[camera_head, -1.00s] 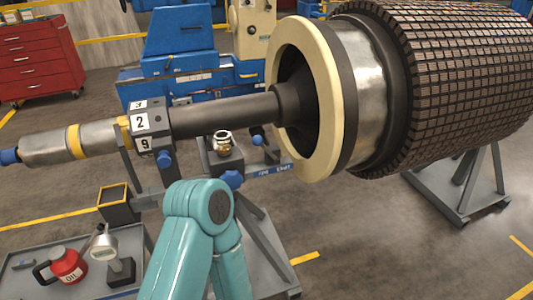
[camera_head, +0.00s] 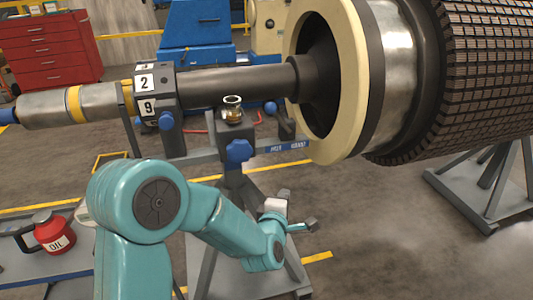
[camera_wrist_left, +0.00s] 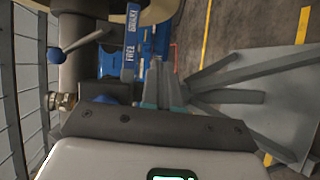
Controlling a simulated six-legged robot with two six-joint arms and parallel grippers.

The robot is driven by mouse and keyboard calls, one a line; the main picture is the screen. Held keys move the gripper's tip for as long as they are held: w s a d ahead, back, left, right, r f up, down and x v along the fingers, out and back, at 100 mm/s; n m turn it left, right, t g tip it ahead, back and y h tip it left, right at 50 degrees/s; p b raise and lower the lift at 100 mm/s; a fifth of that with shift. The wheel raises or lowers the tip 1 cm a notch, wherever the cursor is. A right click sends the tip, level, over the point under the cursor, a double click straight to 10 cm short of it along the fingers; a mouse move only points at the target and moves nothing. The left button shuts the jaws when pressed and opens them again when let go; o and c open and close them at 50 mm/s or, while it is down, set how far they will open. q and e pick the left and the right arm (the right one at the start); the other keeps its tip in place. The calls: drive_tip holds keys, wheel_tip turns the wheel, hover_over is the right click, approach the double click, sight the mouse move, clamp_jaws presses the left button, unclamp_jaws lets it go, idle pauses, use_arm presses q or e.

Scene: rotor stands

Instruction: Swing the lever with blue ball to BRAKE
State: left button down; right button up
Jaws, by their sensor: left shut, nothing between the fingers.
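The lever's blue ball (camera_head: 270,108) is beside the rotor shaft, left of the dark pivot block (camera_head: 287,127). Below it is the blue FREE/BRAKE label strip (camera_head: 286,146). In the left wrist view the blue ball (camera_wrist_left: 54,55) is at the upper left, its rod slanting up right; it leans to the FREE (camera_wrist_left: 130,58) side, away from BRAKE (camera_wrist_left: 131,18). My left gripper (camera_head: 306,226) is below the label strip in the head view, apart from the lever. My right gripper is out of view.
A blue knob (camera_head: 239,151) on the stand is left of the label strip. A brass fitting (camera_head: 232,109) sits by the shaft (camera_head: 235,85). The large rotor (camera_head: 480,75) fills the upper right. A red oil can (camera_head: 53,235) stands at left.

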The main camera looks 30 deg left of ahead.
sight(280, 120)
use_arm(q)
drive_tip(key=s+a+r+n+t+y+b, duration=0.1)
drive_tip(key=s+a+r+n+y+b, duration=0.1)
drive_tip(key=a+r+n+y, duration=0.4)
wheel_tip(280, 120, up, 5)
drive_tip(key=n, duration=0.4)
drive_tip(key=shift+a+f+t+y, duration=0.15)
drive_tip(key=shift+a+t+y, duration=0.15)
drive_tip(key=shift+y, duration=0.1)
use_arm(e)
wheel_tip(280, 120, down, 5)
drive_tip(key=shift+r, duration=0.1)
use_arm(q)
drive_tip(key=w+d+r+p+x, duration=0.1)
drive_tip(key=d+p+x, duration=0.1)
drive_tip(key=x, duration=1)
drive_tip(key=shift+w+a+r, duration=0.15)
drive_tip(key=shift+w+r, duration=0.1)
drive_tip(key=shift+w, duration=0.1)
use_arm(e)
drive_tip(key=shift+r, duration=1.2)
use_arm(q)
drive_tip(key=shift+r, duration=0.1)
